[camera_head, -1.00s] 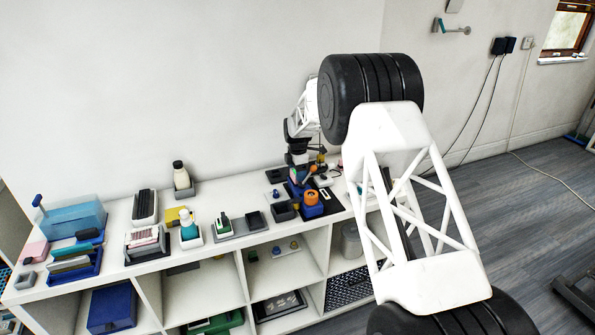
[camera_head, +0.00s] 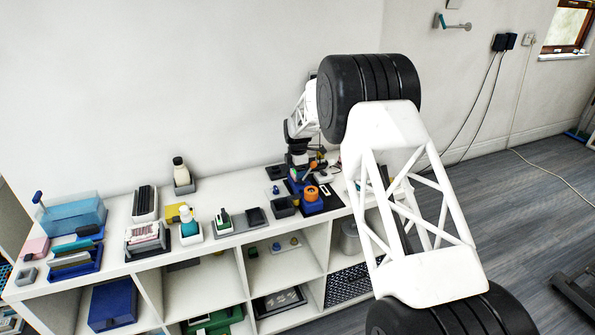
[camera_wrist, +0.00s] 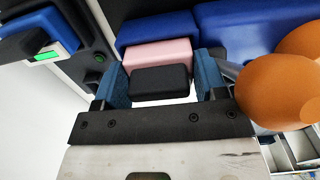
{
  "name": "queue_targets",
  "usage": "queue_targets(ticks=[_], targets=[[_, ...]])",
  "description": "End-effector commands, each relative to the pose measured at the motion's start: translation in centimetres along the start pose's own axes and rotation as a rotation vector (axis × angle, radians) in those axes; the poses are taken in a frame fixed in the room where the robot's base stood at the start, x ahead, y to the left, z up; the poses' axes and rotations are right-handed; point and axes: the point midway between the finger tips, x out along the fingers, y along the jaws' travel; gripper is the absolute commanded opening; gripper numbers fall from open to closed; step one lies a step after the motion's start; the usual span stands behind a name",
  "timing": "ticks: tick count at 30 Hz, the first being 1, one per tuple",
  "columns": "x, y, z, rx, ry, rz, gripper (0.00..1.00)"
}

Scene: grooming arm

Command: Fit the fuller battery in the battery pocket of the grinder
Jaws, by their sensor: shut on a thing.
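In the wrist view my gripper (camera_wrist: 161,76) is shut, its blue pads on either side of a pink block with a dark end (camera_wrist: 158,55), which looks like a battery. Its far end meets or hides part of a blue body (camera_wrist: 155,29); I cannot tell whether it is inside a pocket. Orange rounded parts (camera_wrist: 280,92) stand close on the right. In the head view my gripper (camera_head: 297,172) is small and low over the shelf top, by a blue and orange unit (camera_head: 312,200), likely the grinder. No charge level shows on the held block.
A dark unit with a lit green indicator (camera_wrist: 44,57) is at left in the wrist view. On the white shelf unit (camera_head: 125,262), a dark open box (camera_head: 284,207) and a grey tray (camera_head: 240,222) are left of my gripper. Bottles and bins stand farther left.

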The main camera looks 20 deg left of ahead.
Motion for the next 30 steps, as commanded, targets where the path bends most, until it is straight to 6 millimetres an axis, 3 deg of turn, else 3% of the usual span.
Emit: queue_targets(ticks=[1,6,17,26,27,30], targets=[[0.0,0.0,0.0,0.000,0.000,0.001,0.67],[0.0,0.0,0.0,0.000,0.000,0.000,0.90],[-0.4,-0.1,0.0,0.001,0.000,-0.003,0.87],[-3.6,0.0,0.1,0.001,-0.001,0.001,0.88],[-4.1,0.0,0.1,0.001,-0.001,0.001,0.95],[-5.4,0.0,0.1,0.001,-0.001,0.002,0.92]])
